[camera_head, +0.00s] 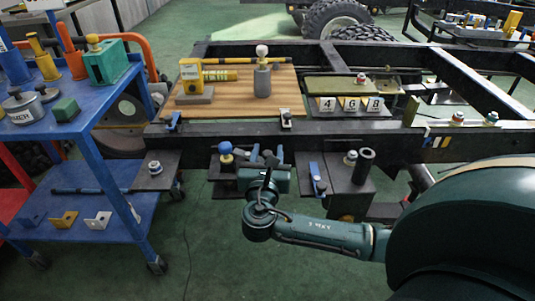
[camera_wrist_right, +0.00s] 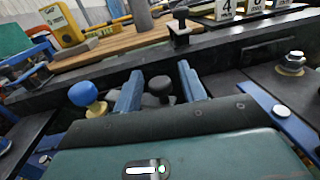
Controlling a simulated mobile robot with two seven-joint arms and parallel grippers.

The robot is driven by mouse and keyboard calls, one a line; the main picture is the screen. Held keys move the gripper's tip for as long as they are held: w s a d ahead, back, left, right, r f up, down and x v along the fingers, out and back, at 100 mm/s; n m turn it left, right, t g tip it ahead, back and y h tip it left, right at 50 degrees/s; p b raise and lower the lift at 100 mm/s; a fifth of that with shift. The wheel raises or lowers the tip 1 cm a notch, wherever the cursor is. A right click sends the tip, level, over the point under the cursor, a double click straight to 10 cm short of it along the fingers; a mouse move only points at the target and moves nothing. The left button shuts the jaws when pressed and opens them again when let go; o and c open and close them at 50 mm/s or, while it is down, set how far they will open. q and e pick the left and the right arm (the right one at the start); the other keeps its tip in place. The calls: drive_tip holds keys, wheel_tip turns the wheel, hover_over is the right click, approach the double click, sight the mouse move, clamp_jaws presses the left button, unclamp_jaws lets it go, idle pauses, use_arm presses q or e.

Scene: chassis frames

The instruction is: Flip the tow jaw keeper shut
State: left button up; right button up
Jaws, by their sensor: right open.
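My right gripper (camera_head: 268,153) is over the dark bracket at the front of the chassis rail, its fingers pointing toward the rail. In the right wrist view its two blue-grey fingers (camera_wrist_right: 160,88) stand wide apart. A black knob (camera_wrist_right: 158,86) shows between them, not visibly touched by either; it may belong to the tow jaw keeper. A blue ball knob on a brass stem (camera_head: 225,148) stands left of the gripper; it also shows in the wrist view (camera_wrist_right: 84,93). The gripper body hides much of the bracket, so I cannot tell how the keeper sits. My left gripper is out of view.
A blue lever (camera_head: 317,178) lies on a plate right of the gripper, near a black tube (camera_head: 363,165). A wooden board (camera_head: 225,112) with a yellow block (camera_head: 190,75) lies behind the rail (camera_head: 390,140). A blue cart (camera_head: 85,135) stands left. Green floor is free in front.

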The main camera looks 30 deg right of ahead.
drive_tip(key=shift+c, duration=0.2)
drive_tip(key=c, duration=0.8)
clamp_jaws()
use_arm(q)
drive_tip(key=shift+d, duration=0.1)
